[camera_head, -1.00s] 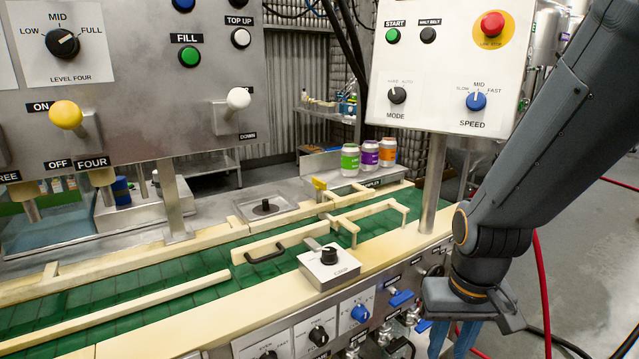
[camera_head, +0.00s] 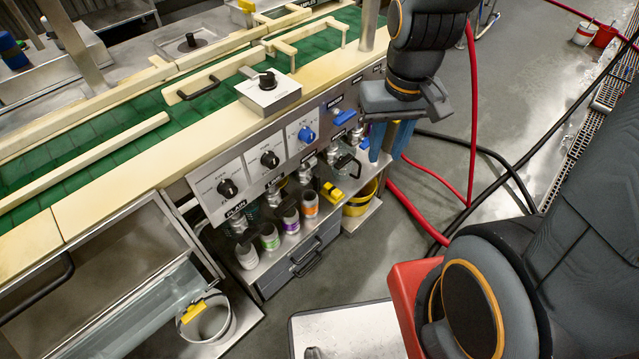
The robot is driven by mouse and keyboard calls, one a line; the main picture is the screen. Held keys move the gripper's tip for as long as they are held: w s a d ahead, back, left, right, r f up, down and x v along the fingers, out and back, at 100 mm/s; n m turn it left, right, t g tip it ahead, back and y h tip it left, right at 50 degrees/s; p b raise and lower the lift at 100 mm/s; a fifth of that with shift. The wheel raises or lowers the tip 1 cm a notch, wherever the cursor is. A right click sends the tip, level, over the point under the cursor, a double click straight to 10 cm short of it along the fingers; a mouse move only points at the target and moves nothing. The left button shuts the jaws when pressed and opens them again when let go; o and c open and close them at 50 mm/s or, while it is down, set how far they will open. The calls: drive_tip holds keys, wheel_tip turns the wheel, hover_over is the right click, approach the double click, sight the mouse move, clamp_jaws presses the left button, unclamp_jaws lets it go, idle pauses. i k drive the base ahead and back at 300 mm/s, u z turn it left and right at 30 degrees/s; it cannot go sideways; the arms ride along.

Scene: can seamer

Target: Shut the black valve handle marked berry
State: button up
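A row of small metal valves (camera_head: 305,172) runs under the front panel of the conveyor, each with a small black label. I can read only "PLAIN" (camera_head: 236,210) at the left end; the others are too small, so I cannot tell which handle is marked berry or how it is turned. My gripper (camera_head: 390,142) hangs at the right end of this row, with its two blue fingers pointing down. The fingers look apart and nothing shows between them. It partly hides the valves at that end.
Bottles with white, green, purple (camera_head: 291,217) and orange labels stand on a shelf below the valves. The panel (camera_head: 265,160) carries black and blue knobs. Red and black hoses cross the floor at right. A clear chute ends over a bin (camera_head: 207,320).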

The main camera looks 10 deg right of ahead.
sight(314, 181)
drive_tip(key=u, duration=1.05)
drive_tip(key=k, duration=1.05)
drive_tip(key=z, duration=0.95)
